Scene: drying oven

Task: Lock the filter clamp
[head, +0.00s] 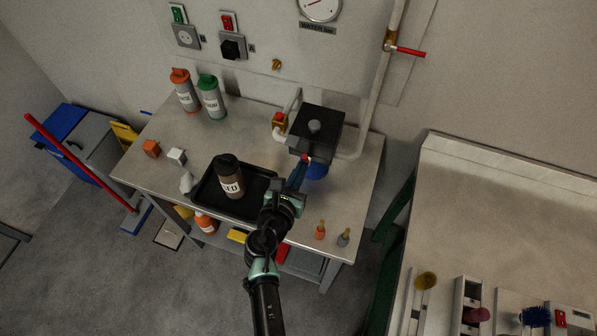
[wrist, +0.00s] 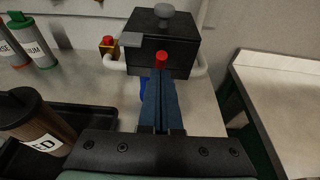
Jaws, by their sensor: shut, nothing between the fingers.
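The filter housing is a black box (head: 325,122) with a grey knob on top, at the back right of the table; a blue part (head: 317,172) shows beneath it. In the wrist view the box (wrist: 180,58) is straight ahead. A red-tipped piece (wrist: 161,60), perhaps the clamp's lever, stands at its front face. My gripper (head: 304,164) is shut and empty, its dark blue fingers side by side. In the wrist view the fingertips (wrist: 160,80) are just below the red tip; I cannot tell whether they touch it. The rest of the clamp is hidden.
A black tray (head: 262,177) with a brown bottle (head: 230,182) is left of my gripper. A red-capped valve (head: 279,120) and white pipe flank the box on the left. Orange and green bottles (head: 211,97) stand at the back left. A bench (head: 500,200) is at the right.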

